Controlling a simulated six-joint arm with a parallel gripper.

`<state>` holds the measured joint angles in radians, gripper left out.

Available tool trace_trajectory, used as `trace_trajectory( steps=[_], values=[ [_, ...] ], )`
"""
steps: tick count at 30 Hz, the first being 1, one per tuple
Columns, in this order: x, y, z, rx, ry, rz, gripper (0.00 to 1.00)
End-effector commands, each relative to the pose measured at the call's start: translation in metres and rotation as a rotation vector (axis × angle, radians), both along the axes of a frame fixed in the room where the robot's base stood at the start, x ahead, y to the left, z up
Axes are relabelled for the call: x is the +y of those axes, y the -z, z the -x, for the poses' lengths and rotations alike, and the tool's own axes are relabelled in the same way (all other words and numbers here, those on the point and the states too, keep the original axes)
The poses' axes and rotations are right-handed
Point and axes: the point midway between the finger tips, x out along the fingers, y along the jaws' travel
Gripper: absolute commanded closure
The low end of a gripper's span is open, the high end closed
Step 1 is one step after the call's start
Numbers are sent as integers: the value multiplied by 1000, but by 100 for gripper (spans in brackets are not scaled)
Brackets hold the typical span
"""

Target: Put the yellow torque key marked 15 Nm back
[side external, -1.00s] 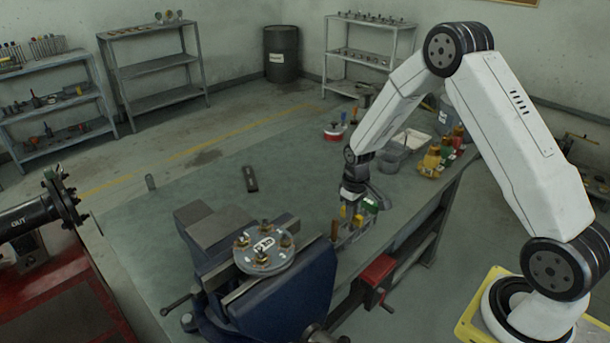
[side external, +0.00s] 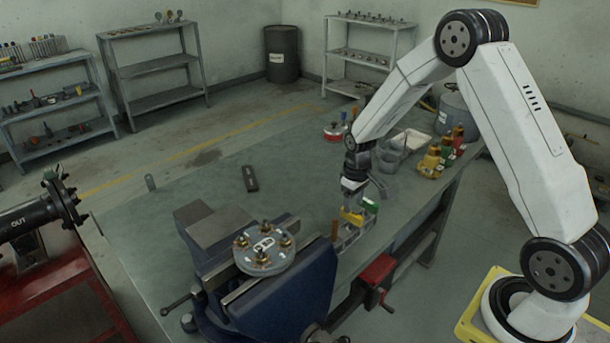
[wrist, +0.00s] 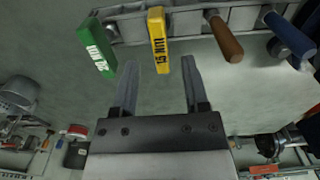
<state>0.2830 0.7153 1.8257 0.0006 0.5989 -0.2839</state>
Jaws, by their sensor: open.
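The yellow torque key (wrist: 158,42) marked 15 Nm stands in a slot of the grey tool rack (wrist: 183,22), between a green key (wrist: 98,48) and a brown-handled tool (wrist: 224,38). In the side view the yellow key (side external: 352,217) shows in the rack (side external: 349,236) on the bench. My gripper (wrist: 158,75) is open and empty in the wrist view, its fingers spread to either side of the yellow key's lower end and apart from it. In the side view my gripper (side external: 353,200) is just above the key. How deep the key sits is hidden.
A blue-handled tool (wrist: 290,34) is at the right of the rack. A vise (side external: 270,280) holding a round flange (side external: 264,248) stands left of the rack. Colored bottles (side external: 440,155) and a grey bin (side external: 392,155) stand behind. The bench's left part is mostly clear.

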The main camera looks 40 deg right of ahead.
Motion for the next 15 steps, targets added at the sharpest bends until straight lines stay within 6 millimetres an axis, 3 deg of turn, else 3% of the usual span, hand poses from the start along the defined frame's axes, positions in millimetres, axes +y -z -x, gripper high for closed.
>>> trace_trajectory(
  steps=[15],
  values=[
    [0,-75,0,-2,0,1,42]
  ],
)
